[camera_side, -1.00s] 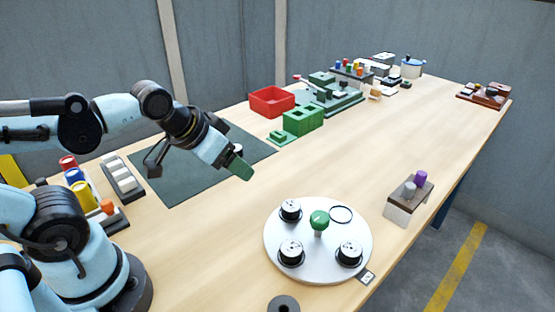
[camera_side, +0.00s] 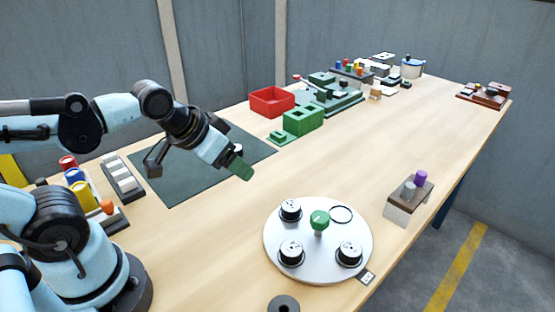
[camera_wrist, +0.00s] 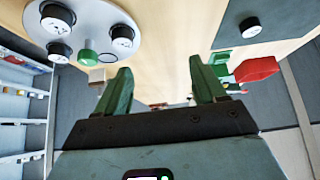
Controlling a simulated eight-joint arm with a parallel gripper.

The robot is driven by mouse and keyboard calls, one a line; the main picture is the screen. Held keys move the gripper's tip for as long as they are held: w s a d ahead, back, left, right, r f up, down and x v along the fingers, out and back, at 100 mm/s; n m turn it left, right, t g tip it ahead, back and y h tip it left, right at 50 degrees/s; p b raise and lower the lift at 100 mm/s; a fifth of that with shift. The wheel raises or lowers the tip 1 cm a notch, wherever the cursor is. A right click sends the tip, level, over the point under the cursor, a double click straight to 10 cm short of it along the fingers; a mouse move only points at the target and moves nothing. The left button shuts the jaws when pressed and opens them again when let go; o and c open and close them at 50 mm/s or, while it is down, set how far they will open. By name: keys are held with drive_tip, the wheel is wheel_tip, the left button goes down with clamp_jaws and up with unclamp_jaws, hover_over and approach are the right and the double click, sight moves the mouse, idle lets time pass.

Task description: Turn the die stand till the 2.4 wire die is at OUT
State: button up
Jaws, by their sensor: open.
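The die stand (camera_side: 318,264) is a round white turntable near the front of the bench. It carries three black dies with white tops: one at back left (camera_side: 290,210), one at front left (camera_side: 291,253) and one at front right (camera_side: 349,254). An empty black ring (camera_side: 341,214) marks the back-right place. A green knob (camera_side: 320,221) stands at its middle. The sizes on the dies are too small to read. A small marked tag (camera_side: 367,277) sits by the front-right rim. My gripper (camera_wrist: 160,88) is open and empty, left of and above the stand in the side view.
A brown-topped block (camera_side: 409,200) with grey and purple pegs stands right of the stand. A black round piece (camera_side: 283,304) lies in front. A dark mat (camera_side: 188,180), red bin (camera_side: 272,101) and green block (camera_side: 303,120) are farther back. The bench middle is clear.

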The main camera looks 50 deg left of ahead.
drive_tip(key=shift+c, duration=0.5)
drive_tip(key=shift+w+d, duration=0.1)
drive_tip(key=m+g+h, duration=0.3)
drive_tip(key=m+g, duration=0.1)
drive_tip(key=m, duration=0.5)
approach(320, 217)
wheel_tip(320, 217, up, 3)
drive_tip(key=a, duration=0.1)
drive_tip(key=x, duration=1.1)
drive_tip(key=shift+s+d+f, duration=0.1)
drive_tip(key=shift+s+f, duration=0.15)
drive_tip(key=shift+f, duration=0.2)
drive_tip(key=shift+c, duration=0.4)
clamp_jaws()
